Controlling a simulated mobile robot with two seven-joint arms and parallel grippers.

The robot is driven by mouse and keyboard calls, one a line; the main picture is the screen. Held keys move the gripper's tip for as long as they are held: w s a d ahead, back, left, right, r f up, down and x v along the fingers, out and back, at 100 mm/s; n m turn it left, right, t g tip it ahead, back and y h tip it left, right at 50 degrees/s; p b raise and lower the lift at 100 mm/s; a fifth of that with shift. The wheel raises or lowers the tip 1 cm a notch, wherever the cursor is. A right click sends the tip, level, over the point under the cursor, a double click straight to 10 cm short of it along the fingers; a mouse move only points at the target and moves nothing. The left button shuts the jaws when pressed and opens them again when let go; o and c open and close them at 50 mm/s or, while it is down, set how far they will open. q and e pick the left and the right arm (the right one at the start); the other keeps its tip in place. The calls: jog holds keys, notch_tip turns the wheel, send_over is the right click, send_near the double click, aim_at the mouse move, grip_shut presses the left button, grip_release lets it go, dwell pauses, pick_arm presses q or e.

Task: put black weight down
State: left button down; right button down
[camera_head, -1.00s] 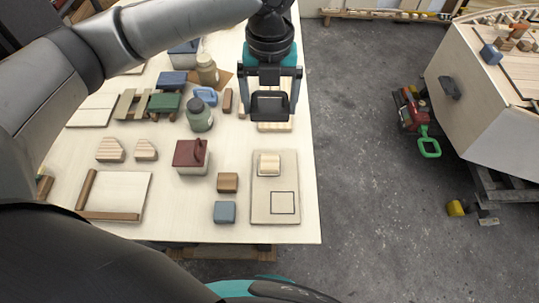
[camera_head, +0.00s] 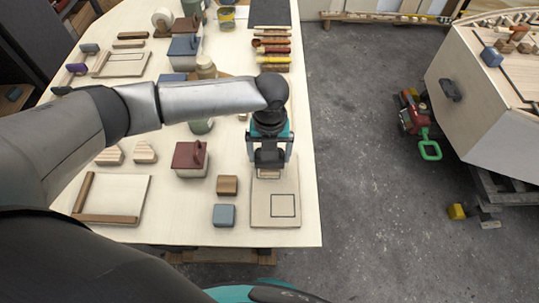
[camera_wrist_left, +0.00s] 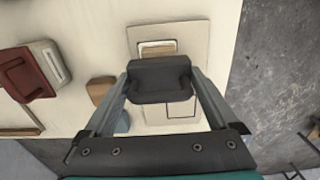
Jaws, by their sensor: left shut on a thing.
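My left gripper (camera_head: 269,152) is shut on the black weight (camera_head: 269,160) and holds it over the far part of a thin wooden board (camera_head: 259,208). The weight and gripper also show in the left wrist view, the weight (camera_wrist_left: 160,80) between the two fingers. A pale wood block (camera_wrist_left: 157,49) on the board is partly covered by the weight; a strip of it shows below the weight in the head view. I cannot tell whether the weight touches the block. The outlined square (camera_head: 283,205) on the near part of the board is bare. My right gripper is not in view.
Left of the board are a brown wood block (camera_head: 227,186), a blue-grey block (camera_head: 224,215) and a box with a dark red lid (camera_head: 190,157). A tray with wooden strips (camera_head: 120,192) lies further left. The table's right edge is close to the board.

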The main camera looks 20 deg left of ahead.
pick_arm(q)
jog(key=shift+w+f, duration=0.1)
jog(key=shift+f, duration=0.4)
jog(key=shift+f, duration=0.15)
grip_release()
notch_tip(320, 180, up, 12)
jog(key=shift+r, duration=0.15)
dwell(0.4)
